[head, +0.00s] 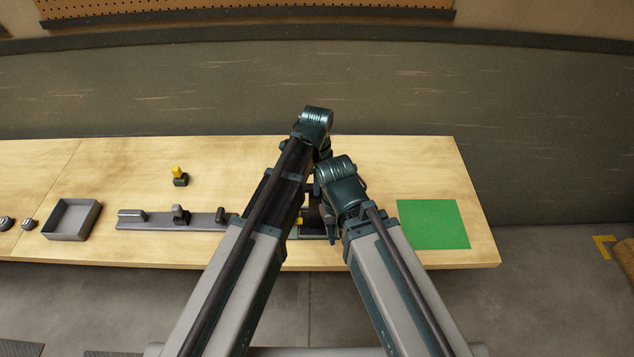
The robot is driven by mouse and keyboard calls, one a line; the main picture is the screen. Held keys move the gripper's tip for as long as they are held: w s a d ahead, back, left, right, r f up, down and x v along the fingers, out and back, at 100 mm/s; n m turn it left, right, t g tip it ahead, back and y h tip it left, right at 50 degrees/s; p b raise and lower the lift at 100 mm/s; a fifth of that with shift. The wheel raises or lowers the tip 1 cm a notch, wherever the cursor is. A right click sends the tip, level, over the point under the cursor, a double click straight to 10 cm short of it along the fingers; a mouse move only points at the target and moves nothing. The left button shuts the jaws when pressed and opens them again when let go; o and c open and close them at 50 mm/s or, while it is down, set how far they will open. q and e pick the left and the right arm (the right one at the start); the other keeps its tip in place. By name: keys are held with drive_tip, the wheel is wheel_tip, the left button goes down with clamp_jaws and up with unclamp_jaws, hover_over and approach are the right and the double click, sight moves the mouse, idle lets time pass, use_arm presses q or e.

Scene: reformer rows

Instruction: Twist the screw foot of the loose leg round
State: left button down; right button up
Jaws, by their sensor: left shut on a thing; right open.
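My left gripper (322,153) is at the middle of the bench, below its dark wrist. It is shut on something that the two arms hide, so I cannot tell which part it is. My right gripper (331,228) is open, lower in the picture, beside a dark fixture (312,237) near the front edge. A small yellow part (299,220) shows at that fixture, between the arms. I cannot make out the loose leg or its screw foot for certain.
A dark piece with a yellow top (180,176) stands at the left. In front of it is a long grey rail (152,222) with upright parts. A grey tray (71,219) and round parts (27,224) lie farther left. A green mat (433,224) lies at the right.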

idle(0.3)
use_arm(q)
drive_tip(key=c, duration=0.6)
unclamp_jaws()
drive_tip(key=shift+c, duration=0.2)
drive_tip(key=shift+r, duration=0.1)
wheel_tip(320, 180, up, 14)
drive_tip(key=p, duration=1.3)
drive_tip(key=shift+f+p, duration=0.2)
drive_tip(key=shift+p, duration=0.2)
